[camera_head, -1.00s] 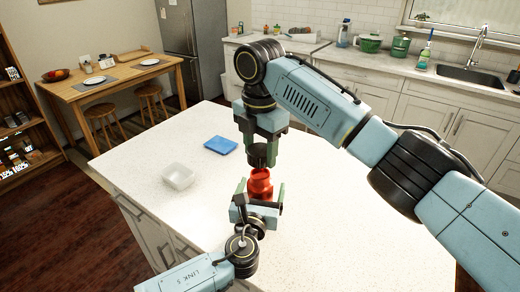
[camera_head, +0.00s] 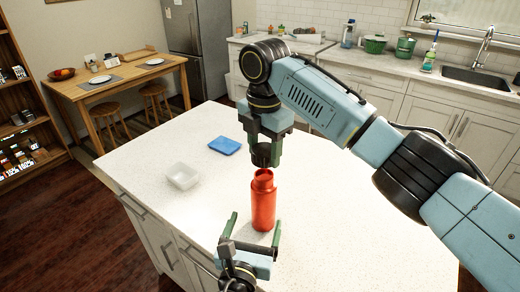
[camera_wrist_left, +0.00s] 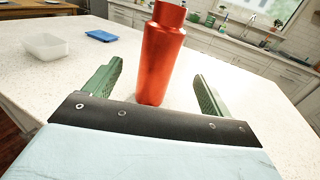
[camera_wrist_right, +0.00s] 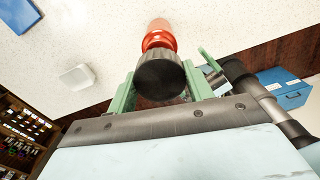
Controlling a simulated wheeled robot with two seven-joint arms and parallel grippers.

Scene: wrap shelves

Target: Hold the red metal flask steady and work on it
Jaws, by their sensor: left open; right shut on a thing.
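The red metal flask (camera_head: 263,203) stands upright on the white island top, its neck open in the head view. My left gripper (camera_head: 254,228) is open just in front of the flask. In the left wrist view the flask (camera_wrist_left: 160,60) stands just beyond the open fingers, with no visible hold on it. My right gripper (camera_head: 264,146) is above the flask, shut on a black lid (camera_head: 262,156). The lid hangs apart from the flask's mouth in the head view. In the right wrist view the lid (camera_wrist_right: 160,75) sits between the fingers and partly hides the flask (camera_wrist_right: 158,38).
A clear plastic container (camera_head: 183,176) and a blue flat tray (camera_head: 224,145) lie on the island (camera_head: 340,230) left of the flask. The island top right of the flask is clear. A wooden table (camera_head: 120,78) stands behind at left.

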